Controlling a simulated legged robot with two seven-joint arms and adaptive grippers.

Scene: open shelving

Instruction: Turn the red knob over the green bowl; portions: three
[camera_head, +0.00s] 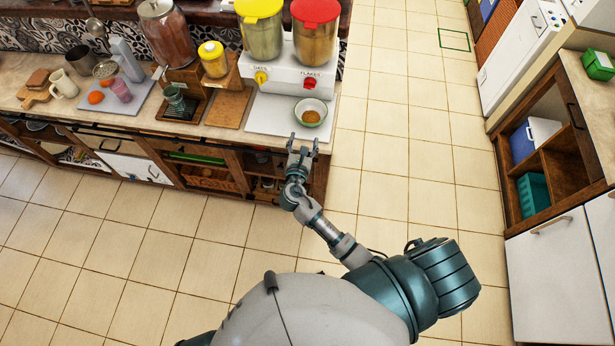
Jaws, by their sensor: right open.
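The red knob (309,83) sits on the front of the white dispenser (286,72), under the red-lidded container (315,30). A yellow knob (261,78) is to its left, under the yellow-lidded container (261,28). The green bowl (322,104) stands on the white tray (272,116) below the red knob. Some brown food (311,117) lies in the bowl. My right gripper (303,141) is open and empty at the counter's front edge, just in front of the bowl and apart from the knob. My left gripper is not in view.
A wooden board (228,108), a small yellow-lidded jar (213,60) and a large brown-filled jar (167,38) stand left of the dispenser. Mugs and a grey board (128,103) are further left. Open floor (400,170) lies right of the counter, before a shelving unit (557,140).

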